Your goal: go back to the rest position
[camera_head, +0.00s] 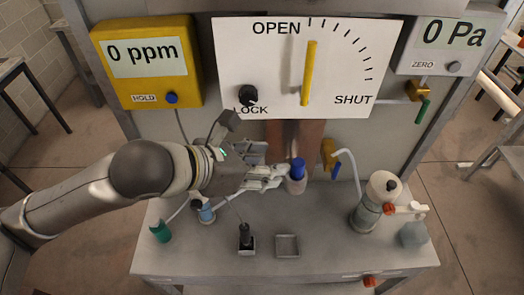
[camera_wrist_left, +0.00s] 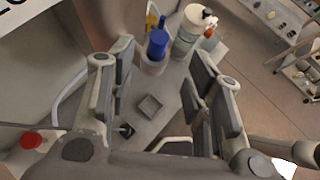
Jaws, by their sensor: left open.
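My left arm comes in from the left in the head view. Its gripper (camera_head: 266,168) is over the back middle of the grey bench, in front of the panel. In the left wrist view the two fingers of this gripper (camera_wrist_left: 162,72) stand wide apart with nothing held between them. A white bottle with a blue cap (camera_head: 297,172) stands just beyond the fingertips. It also shows between the fingers, farther off, in the left wrist view (camera_wrist_left: 156,48). I cannot tell if a finger touches it. My right gripper is not in view.
The bench (camera_head: 330,262) holds a small square tray (camera_head: 288,245), a black-handled item in a holder (camera_head: 246,238), a green-capped item (camera_head: 160,231) and a large white-topped bottle (camera_head: 368,212). Behind stand the OPEN/SHUT board (camera_head: 340,75), yellow ppm meter (camera_head: 150,85) and Pa meter (camera_head: 447,45).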

